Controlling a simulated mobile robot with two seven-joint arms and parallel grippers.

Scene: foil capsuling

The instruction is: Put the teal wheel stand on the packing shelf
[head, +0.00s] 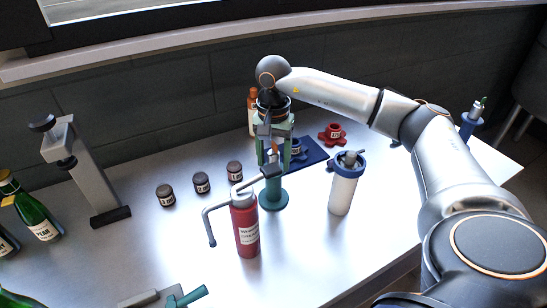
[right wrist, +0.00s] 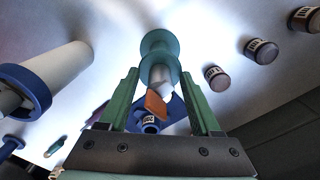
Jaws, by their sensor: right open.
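The teal wheel stand (head: 272,196) stands upright on the table, its round base and lower post showing below my right gripper (head: 273,155). Its upper part is largely hidden by the gripper. In the right wrist view the stand (right wrist: 159,42) shows teal discs and a pale stem beyond and between the green fingers. The right gripper (right wrist: 160,82) is open, pointing down over the stand; I cannot tell whether a finger touches it. An orange piece (right wrist: 155,105) shows between the fingers. My left gripper is not in view. I cannot identify the packing shelf.
A red bottle (head: 245,228) with a bent lever stands just in front of the stand. A white blue-collared canister (head: 342,190) stands right, a blue mat (head: 312,156) and red wheel (head: 333,134) behind. Several dark jars (head: 201,182) and a grey upright device (head: 85,165) stand left.

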